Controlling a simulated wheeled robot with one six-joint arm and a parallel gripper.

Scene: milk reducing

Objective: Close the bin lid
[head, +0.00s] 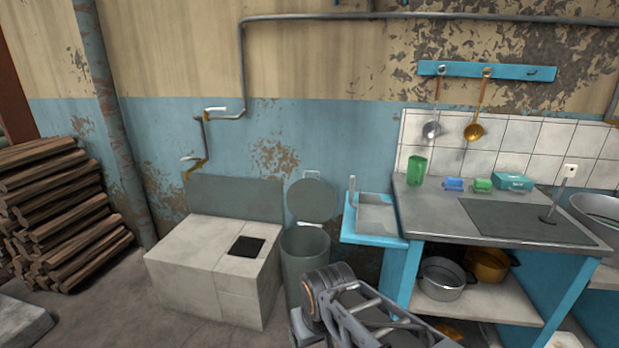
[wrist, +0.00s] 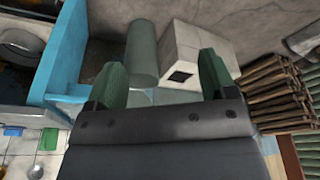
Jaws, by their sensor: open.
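The grey-green bin (head: 304,246) stands on the floor between a white tiled block and the blue counter. Its round lid (head: 311,200) is raised and leans back toward the wall, so the bin is open at the top. The bin body also shows in the wrist view (wrist: 143,50), which looks upside down; the lid cannot be made out there. My gripper (wrist: 163,64) is open and empty, its two green fingers apart, with the bin beyond them. In the head view my arm covers the floor in front of the bin's lower right side, and the fingers cannot be made out clearly.
The white tiled block (head: 205,262) with a dark square on top stands close left of the bin. The blue counter (head: 395,262) with a sink and pots is close right. Stacked logs (head: 58,210) lie far left.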

